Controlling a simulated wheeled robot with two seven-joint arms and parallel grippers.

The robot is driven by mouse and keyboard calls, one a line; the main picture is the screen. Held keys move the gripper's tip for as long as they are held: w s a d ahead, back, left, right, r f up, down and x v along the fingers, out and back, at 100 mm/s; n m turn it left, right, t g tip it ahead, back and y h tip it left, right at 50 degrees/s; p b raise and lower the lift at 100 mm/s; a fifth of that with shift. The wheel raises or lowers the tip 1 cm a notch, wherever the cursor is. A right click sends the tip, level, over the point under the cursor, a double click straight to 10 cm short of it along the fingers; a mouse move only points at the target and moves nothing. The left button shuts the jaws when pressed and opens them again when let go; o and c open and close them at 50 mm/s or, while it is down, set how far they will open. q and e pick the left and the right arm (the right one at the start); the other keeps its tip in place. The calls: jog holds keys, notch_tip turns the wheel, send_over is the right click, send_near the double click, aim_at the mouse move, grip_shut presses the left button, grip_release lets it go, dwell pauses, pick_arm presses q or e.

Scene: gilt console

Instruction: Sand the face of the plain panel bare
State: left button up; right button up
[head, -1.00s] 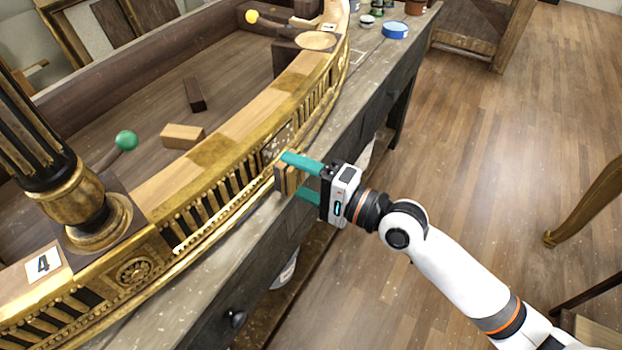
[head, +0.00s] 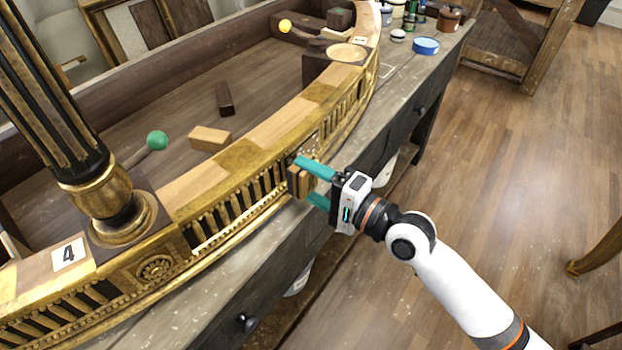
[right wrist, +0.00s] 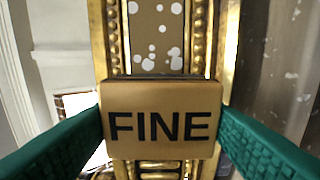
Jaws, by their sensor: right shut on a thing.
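My right gripper (head: 308,180) is shut on a tan sanding block (right wrist: 160,122) marked "FINE". In the right wrist view the block sits between the two teal fingers, in front of a gilt-framed panel (right wrist: 156,40). The panel's visible part is brown with several pale, rounded spots, and the block hides its lower part. In the head view the block is at the curved front of the gilt console (head: 226,205), over or close to the panel. I cannot tell whether it touches the face. My left gripper is not in view.
The console lies on a grey workbench (head: 272,243). Loose wooden blocks (head: 210,138) and a green-headed tool (head: 157,140) lie inside the frame. A blue tin (head: 425,46) is at the back.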

jog(key=shift+x, duration=0.95)
